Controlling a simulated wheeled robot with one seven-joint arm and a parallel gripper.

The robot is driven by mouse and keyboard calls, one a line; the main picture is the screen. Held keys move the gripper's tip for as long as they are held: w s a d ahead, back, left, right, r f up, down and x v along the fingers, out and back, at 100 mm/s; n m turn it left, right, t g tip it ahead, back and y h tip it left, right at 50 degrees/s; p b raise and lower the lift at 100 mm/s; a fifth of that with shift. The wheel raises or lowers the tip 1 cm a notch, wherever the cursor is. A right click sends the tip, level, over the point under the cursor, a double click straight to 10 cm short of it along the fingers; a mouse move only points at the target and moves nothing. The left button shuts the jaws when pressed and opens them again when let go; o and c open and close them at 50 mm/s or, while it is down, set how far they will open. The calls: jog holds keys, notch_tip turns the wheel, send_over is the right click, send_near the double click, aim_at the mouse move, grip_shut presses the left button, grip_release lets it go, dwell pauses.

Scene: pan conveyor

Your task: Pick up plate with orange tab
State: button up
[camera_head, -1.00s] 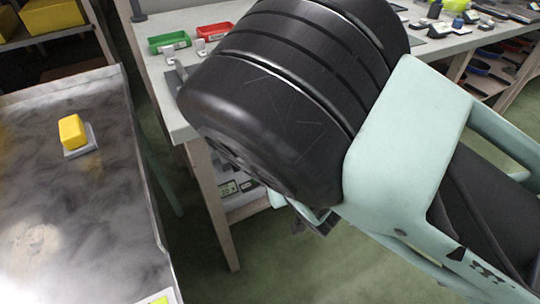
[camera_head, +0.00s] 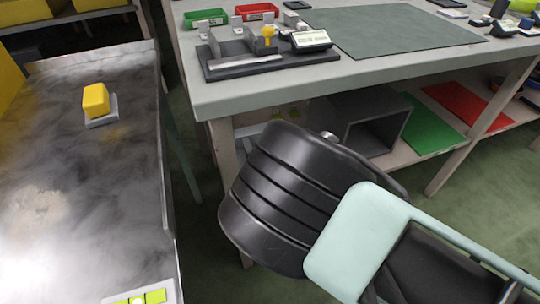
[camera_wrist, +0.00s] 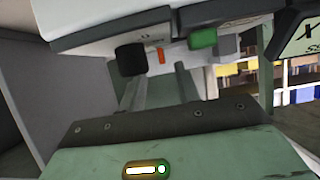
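I cannot make out for certain a plate with an orange tab. A small orange tab (camera_wrist: 162,56) shows in the wrist view below a pale edge, beside a black knob and a green piece; what it belongs to is unclear. In the head view, a yellow block (camera_head: 96,100) on a grey base (camera_head: 101,118) sits on the metal surface at left. An orange-yellow knob (camera_head: 267,36) stands on a dark fixture on the bench. My gripper (camera_wrist: 157,72) shows in the wrist view as two grey fingers standing apart, nothing visible between them; my arm hides it in the head view.
The bench (camera_head: 235,97) carries the dark fixture (camera_head: 225,65), green and red bins, a display and a grey-green mat (camera_head: 385,35). Below are a grey open box (camera_head: 375,122) and coloured panels. Floor shows between.

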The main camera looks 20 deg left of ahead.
jog(key=shift+r+b+x, duration=0.15)
jog(key=shift+b+x, duration=0.3)
jog(key=shift+x, duration=0.9)
jog(key=shift+r+b+x, duration=0.15)
jog(key=shift+b+x, duration=0.3)
jog(key=shift+x, duration=0.85)
jog(key=shift+a, duration=0.2)
grip_shut()
